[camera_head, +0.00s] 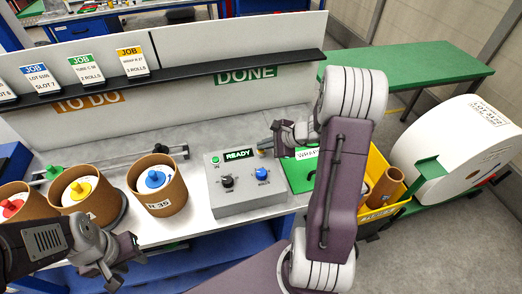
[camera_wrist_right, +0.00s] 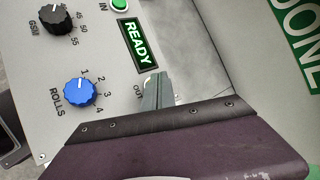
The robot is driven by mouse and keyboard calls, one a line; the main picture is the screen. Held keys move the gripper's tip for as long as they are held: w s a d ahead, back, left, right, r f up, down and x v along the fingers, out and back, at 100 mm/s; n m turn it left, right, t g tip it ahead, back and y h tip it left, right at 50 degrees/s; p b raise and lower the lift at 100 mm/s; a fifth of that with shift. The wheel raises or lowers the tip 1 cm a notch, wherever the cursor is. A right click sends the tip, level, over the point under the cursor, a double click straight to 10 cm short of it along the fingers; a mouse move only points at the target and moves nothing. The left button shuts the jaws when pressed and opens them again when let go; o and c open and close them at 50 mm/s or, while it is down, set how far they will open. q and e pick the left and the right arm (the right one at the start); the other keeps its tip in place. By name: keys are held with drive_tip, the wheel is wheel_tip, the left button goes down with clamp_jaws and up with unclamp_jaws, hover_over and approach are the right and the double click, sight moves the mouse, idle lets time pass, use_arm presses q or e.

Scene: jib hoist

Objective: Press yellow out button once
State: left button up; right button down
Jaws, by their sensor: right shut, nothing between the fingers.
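The grey control box (camera_head: 240,203) stands on the bench in the middle of the head view. It has a lit READY display (camera_head: 239,155), a green IN button (camera_head: 215,159), a black GSM knob (camera_head: 227,181) and a blue ROLLS knob (camera_head: 262,173). My right gripper (camera_head: 264,149) is shut and empty at the box's upper right corner. In the right wrist view its fingertips (camera_wrist_right: 153,82) are beside the OUT label (camera_wrist_right: 137,91). The yellow out button is hidden there behind the fingers; I cannot tell whether they touch it. My left gripper (camera_head: 121,263) is open and empty at lower left.
Cardboard tubs with a blue-centred roll (camera_head: 158,203), a yellow one and a red one stand left of the box. A yellow crate (camera_head: 373,181) with brown tubes and a large white roll (camera_head: 455,145) are at right. A TO DO/DONE panel (camera_head: 180,85) rises behind.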

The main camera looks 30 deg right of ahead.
sight(263, 151)
drive_tip(key=shift+f+b, duration=0.3)
drive_tip(key=shift+r, duration=0.1)
idle(0.4)
drive_tip(key=shift+r+p, duration=0.65)
drive_tip(key=shift+r, duration=0.15)
drive_tip(key=shift+r, duration=0.15)
wheel_tip(263, 151, up, 5)
drive_tip(key=p, duration=0.4)
idle(0.4)
